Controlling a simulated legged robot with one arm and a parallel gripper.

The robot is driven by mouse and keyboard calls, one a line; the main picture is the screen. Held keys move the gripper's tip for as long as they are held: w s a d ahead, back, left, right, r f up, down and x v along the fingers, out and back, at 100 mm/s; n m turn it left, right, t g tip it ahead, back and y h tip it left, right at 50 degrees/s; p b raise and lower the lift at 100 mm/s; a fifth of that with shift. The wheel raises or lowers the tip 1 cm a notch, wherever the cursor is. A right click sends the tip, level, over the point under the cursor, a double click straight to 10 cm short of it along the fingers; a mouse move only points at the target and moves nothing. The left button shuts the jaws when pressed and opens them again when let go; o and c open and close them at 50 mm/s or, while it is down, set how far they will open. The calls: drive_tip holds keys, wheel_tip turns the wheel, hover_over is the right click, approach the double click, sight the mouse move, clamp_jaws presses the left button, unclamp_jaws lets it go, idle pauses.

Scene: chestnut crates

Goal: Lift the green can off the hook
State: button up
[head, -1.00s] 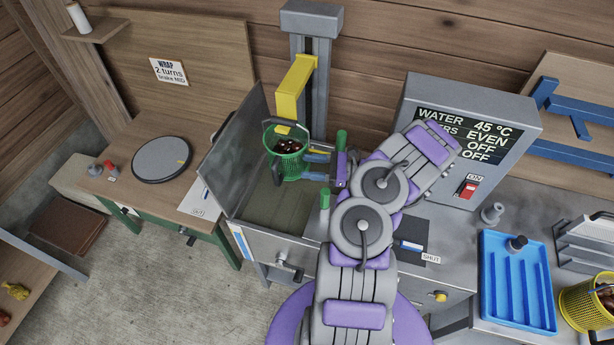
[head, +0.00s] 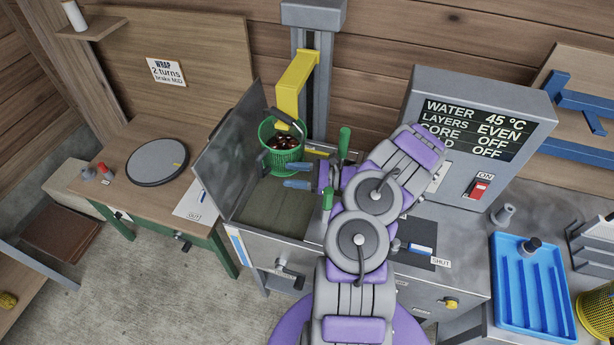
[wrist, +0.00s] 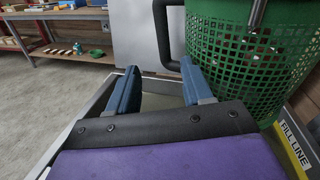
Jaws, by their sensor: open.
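The green can (head: 283,164) is a perforated basket with brown chestnuts in it. It hangs by its dark bail from the yellow hook (head: 296,85), over the open metal tank. Its black side handle (head: 259,164) sticks out on its left side. In the wrist view the can (wrist: 245,65) fills the upper right, and the handle (wrist: 160,35) stands just beyond my fingertips. My gripper (head: 287,176) is open and empty, at the lower right of the can. In the wrist view my gripper (wrist: 158,72) shows its two blue fingers apart, with nothing between them.
The tank's raised lid (head: 222,148) stands at the left and its rim is close under my gripper. A grey post (head: 320,95) holds the hook. The control box (head: 480,130), blue tray (head: 530,280) and yellow basket (head: 597,312) are at the right. A turntable (head: 157,161) sits left.

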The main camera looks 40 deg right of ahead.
drive_tip(key=shift+x, duration=1.15)
drive_tip(key=shift+w+d, duration=0.1)
drive_tip(key=shift+c, duration=0.4)
clamp_jaws()
drive_tip(key=shift+o, duration=0.4)
unclamp_jaws()
drive_tip(key=p+v, duration=0.1)
drive_tip(key=v, duration=0.6)
idle(0.4)
